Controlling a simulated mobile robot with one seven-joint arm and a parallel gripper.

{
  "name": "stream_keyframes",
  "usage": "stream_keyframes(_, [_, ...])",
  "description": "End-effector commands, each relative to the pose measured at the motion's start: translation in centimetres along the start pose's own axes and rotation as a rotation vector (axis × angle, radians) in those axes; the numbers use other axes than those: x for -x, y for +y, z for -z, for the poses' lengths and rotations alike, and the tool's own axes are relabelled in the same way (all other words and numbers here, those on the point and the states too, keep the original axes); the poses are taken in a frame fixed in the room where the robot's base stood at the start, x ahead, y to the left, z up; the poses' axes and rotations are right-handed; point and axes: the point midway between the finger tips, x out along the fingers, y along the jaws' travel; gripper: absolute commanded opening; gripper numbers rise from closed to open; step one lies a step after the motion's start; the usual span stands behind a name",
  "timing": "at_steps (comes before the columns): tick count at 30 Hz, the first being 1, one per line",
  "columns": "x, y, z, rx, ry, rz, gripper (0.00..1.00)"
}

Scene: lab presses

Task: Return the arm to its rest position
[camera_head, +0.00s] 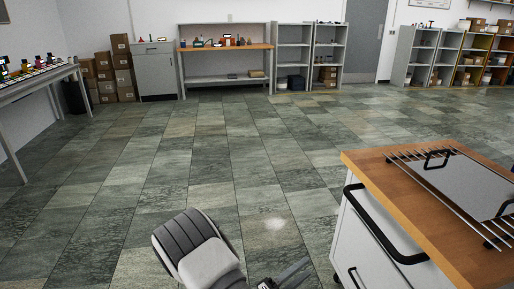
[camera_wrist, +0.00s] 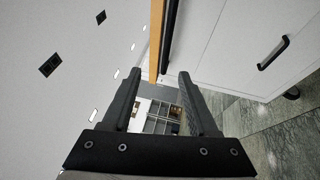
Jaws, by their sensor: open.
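My gripper shows in the wrist view (camera_wrist: 156,92) with its two dark fingers apart and nothing between them. In the head view, my arm shows at the bottom centre, and part of my gripper (camera_head: 284,276) shows at the bottom edge, left of the cart. The wrist view is tilted, with the white ceiling or wall on the left and the cart's white drawer front (camera_wrist: 245,45) at the upper right. The cart side appears close beyond the fingers, but I cannot tell the exact gap.
A wheeled cart with a wooden top (camera_head: 382,177) and black handle (camera_head: 385,228) stands at the right, bearing a metal rack with a tray (camera_head: 455,172). Shelves (camera_head: 293,50), a workbench (camera_head: 225,47) and boxes (camera_head: 122,75) line the back wall. A long table (camera_head: 40,78) stands left. The middle floor is clear.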

Motion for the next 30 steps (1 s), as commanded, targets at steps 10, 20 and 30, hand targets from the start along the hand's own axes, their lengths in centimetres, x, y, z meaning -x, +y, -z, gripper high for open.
stream_keyframes(10, [-2.9, 4.8, -4.1, 0.018, -0.291, 0.198, 0.59])
stream_keyframes(20, [-4.1, 9.5, -10.1, -0.007, -0.566, 0.548, 0.59])
stream_keyframes(30, [-2.7, 13.5, -14.9, -0.129, -0.680, 0.951, 0.59])
